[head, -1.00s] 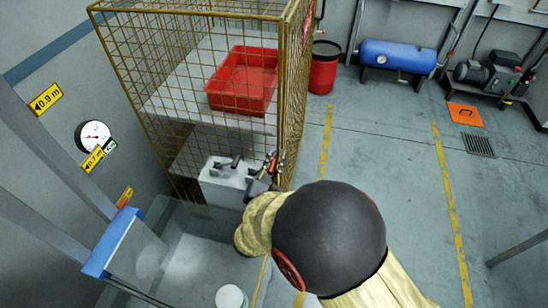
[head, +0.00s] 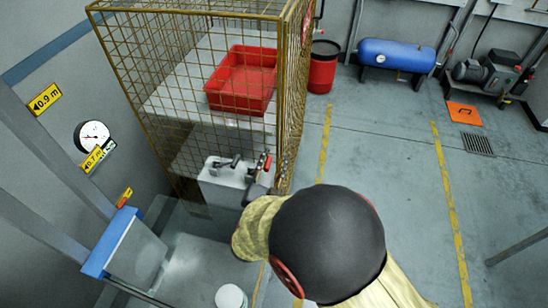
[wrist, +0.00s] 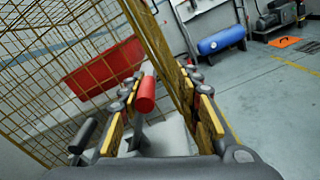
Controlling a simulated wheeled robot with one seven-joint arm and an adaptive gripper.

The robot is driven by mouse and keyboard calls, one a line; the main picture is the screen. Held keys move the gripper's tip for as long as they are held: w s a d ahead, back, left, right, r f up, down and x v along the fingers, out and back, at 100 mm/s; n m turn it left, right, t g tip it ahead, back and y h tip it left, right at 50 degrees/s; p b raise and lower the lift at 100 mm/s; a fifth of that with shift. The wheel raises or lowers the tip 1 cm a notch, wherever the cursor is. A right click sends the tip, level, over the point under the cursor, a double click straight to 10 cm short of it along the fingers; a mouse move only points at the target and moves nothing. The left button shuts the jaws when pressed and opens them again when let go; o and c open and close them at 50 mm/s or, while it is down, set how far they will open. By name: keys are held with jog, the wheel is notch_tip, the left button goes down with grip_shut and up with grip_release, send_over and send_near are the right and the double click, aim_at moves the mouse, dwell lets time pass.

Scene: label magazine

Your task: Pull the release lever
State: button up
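A lever with a red cylindrical grip (wrist: 147,95), seemingly the release lever, stands at a pale grey box (head: 224,183) by the cage's front corner. In the wrist view the red grip lies between the fingers of my gripper (wrist: 163,84), nearer the left finger. The fingers are spread, with a visible gap on the right of the grip; contact on the left cannot be told. In the head view my gripper (head: 262,176) is small and partly hidden behind my arm. A black handle (wrist: 82,136) sits on the box left of the red one.
A yellow wire cage (head: 150,70) with a red bin (head: 242,78) on a shelf rises behind the box. Its corner post (wrist: 160,45) passes close to my right finger. A blue-topped clear panel (head: 110,243) stands left. Open floor lies right.

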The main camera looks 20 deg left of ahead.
jog(key=s+d, duration=0.1)
jog(key=s, duration=0.9)
jog(key=shift+s, duration=0.35)
jog(key=shift+d, duration=0.1)
